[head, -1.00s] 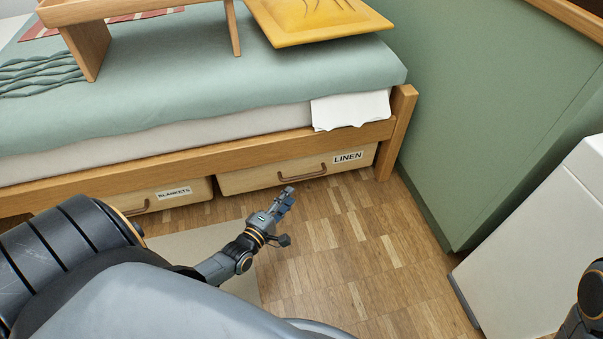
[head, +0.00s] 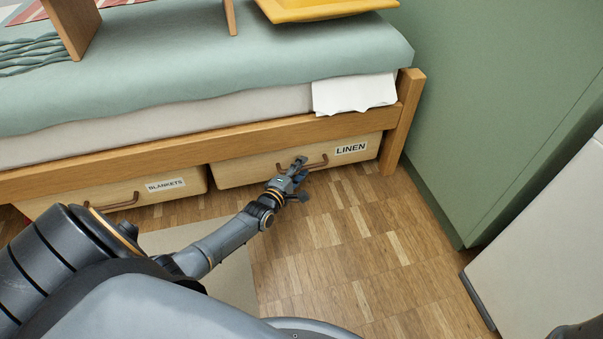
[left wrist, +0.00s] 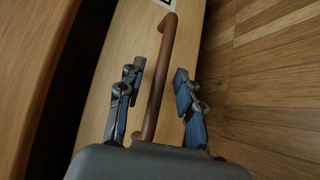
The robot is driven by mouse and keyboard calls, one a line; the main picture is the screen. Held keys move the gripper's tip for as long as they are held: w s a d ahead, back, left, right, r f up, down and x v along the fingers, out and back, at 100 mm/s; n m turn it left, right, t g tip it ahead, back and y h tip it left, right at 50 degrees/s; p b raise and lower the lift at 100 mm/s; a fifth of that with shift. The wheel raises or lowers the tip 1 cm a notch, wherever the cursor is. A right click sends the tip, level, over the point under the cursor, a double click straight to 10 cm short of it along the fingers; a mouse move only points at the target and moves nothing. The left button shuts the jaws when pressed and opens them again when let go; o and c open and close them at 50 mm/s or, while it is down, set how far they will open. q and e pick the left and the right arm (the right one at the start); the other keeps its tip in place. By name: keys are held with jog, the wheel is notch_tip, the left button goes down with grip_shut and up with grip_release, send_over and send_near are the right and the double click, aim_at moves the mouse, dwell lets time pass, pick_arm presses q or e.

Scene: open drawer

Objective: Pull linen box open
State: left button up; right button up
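The linen box (head: 235,173) is a light wooden box under the bed, with a LINEN label (head: 351,148) and a brown bar handle (head: 318,162) on its front. My left gripper (head: 301,175) is at the handle, covering part of it in the head view. In the left wrist view the left gripper (left wrist: 158,95) is open. Its two fingers are on either side of the handle (left wrist: 158,85), with gaps to both sides. The linen box front (left wrist: 120,65) lies behind the fingers.
The blankets box (head: 80,205) stands left of the linen box under the bed frame (head: 240,141). A bed leg (head: 401,125) is at the right. Wooden floor (head: 350,240) in front is clear, with a pale mat (head: 225,270) at left. A white cabinet (head: 540,240) stands right.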

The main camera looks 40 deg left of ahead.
pick_arm(q)
jog(key=shift+w, duration=0.2)
grip_shut()
